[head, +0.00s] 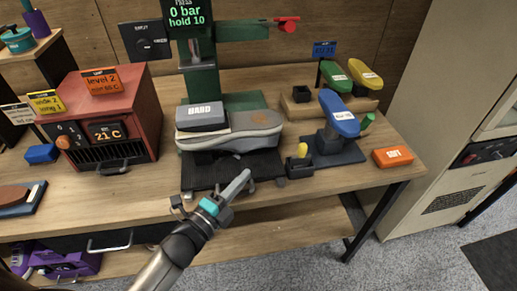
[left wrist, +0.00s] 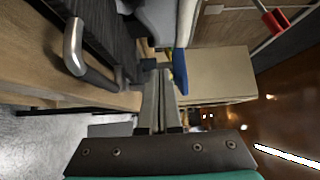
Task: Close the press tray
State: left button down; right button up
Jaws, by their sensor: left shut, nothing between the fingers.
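The press tray (head: 265,163) is a black ribbed slab at the foot of the green press (head: 199,85), jutting toward the table's front edge. A grey sneaker (head: 255,125) stands over it, with a grey block marked HARD (head: 201,116) on top. In the left wrist view the tray (left wrist: 98,22) lies at upper left, with a metal bar handle (left wrist: 73,47) on its front. My left gripper (head: 247,174) is shut and empty in front of the tray; its fingers (left wrist: 158,75) are together, to the right of the handle in the wrist view. My right gripper is not in view.
A red oven (head: 103,110) stands left. Right of the tray are a small black holder (head: 299,166), a blue shoe form on a stand (head: 339,113) and an orange SOFT block (head: 393,156). A beige cabinet (head: 445,130) stands beyond the table's right end.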

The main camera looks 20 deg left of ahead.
pick_arm(q)
send_over(256, 163)
jog(key=s+d, duration=0.2)
jog(key=s, duration=0.2)
jog(key=shift+w+d, duration=0.1)
jog(key=shift+w, duration=0.05)
jog(key=shift+w+a+b, duration=0.15)
jog(key=shift+w+a, duration=0.15)
jog(key=shift+w, duration=0.25)
jog(key=shift+w+a+b, duration=0.15)
jog(key=shift+w+a, duration=0.15)
jog(key=shift+w, duration=0.2)
jog(key=shift+w+a, duration=0.35)
jog(key=shift+w, duration=0.2)
jog(key=shift+w+a, duration=0.1)
jog(key=shift+w, duration=0.05)
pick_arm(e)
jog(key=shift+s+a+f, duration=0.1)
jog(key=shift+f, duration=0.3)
